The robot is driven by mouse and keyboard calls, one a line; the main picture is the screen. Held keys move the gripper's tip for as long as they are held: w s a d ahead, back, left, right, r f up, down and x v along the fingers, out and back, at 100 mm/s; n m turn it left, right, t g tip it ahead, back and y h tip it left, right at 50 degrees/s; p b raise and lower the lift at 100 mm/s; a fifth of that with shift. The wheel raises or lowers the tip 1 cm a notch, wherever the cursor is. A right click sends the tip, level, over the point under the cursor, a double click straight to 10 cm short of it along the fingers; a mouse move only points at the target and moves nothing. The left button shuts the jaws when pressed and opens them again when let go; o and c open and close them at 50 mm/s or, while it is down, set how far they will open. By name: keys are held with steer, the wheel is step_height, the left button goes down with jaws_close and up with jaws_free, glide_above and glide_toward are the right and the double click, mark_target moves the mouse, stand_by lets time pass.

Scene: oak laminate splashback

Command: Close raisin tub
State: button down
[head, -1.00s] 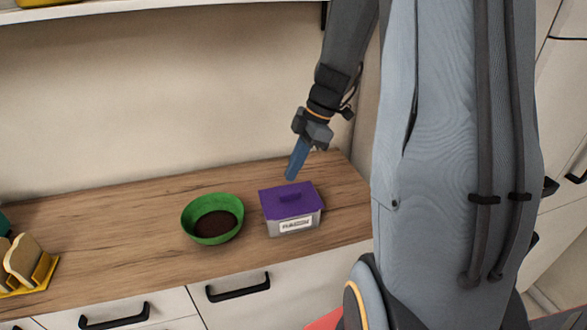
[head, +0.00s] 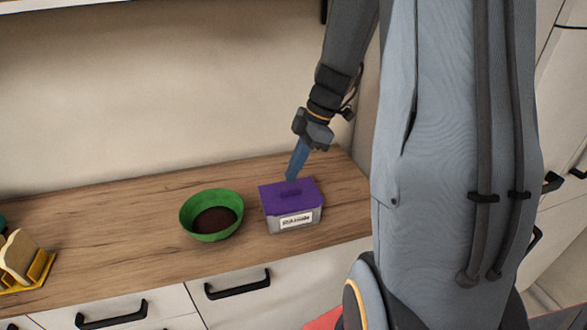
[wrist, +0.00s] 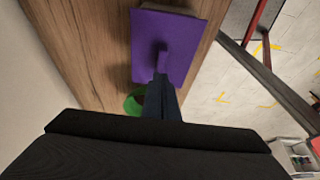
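The raisin tub (head: 294,221) is a pale grey box with a white label, on the wooden worktop. Its purple lid (head: 275,206) with a raised handle (head: 292,192) lies over the top. I see no clear gap under it, but cannot tell if it is pressed down fully. My gripper (head: 291,177) points down with blue fingers at the lid's back edge, close to the handle. In the wrist view the fingers (wrist: 161,82) look together and their tips overlap the end of the handle on the lid (wrist: 185,45). Contact is unclear, and nothing shows held between them.
A green bowl (head: 211,233) with dark brown contents stands just left of the tub. A yellow rack (head: 36,269) with bread slices is at the far left. The worktop (head: 120,225) between them is clear. Drawers with black handles lie below the front edge.

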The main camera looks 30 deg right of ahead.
steer(key=shift+f+b, duration=0.95)
steer(key=shift+f, duration=0.2)
step_height(320, 180, up, 7)
steer(key=p, duration=0.4)
stand_by(0.9)
stand_by(0.4)
steer(key=s+a+f+m, duration=0.1)
steer(key=m, duration=0.1)
steer(key=s+a+f+m+h+b, duration=0.1)
steer(key=s+a+m, duration=0.1)
steer(key=s+a+f+m+h, duration=0.1)
steer(key=a+m, duration=0.1)
steer(key=shift+s+f+m+g+b, duration=0.15)
steer(key=shift+s+m+g+b, duration=0.05)
steer(key=shift+m+g+b, duration=0.15)
steer(key=s+a+f+m+t+h+b, duration=0.1)
steer(key=s+a+f+m+h+b, duration=0.1)
steer(key=s+a+m, duration=0.3)
steer(key=shift+s+a+f+m, duration=0.25)
steer(key=shift+f+m, duration=0.45)
steer(key=shift+m, duration=1.35)
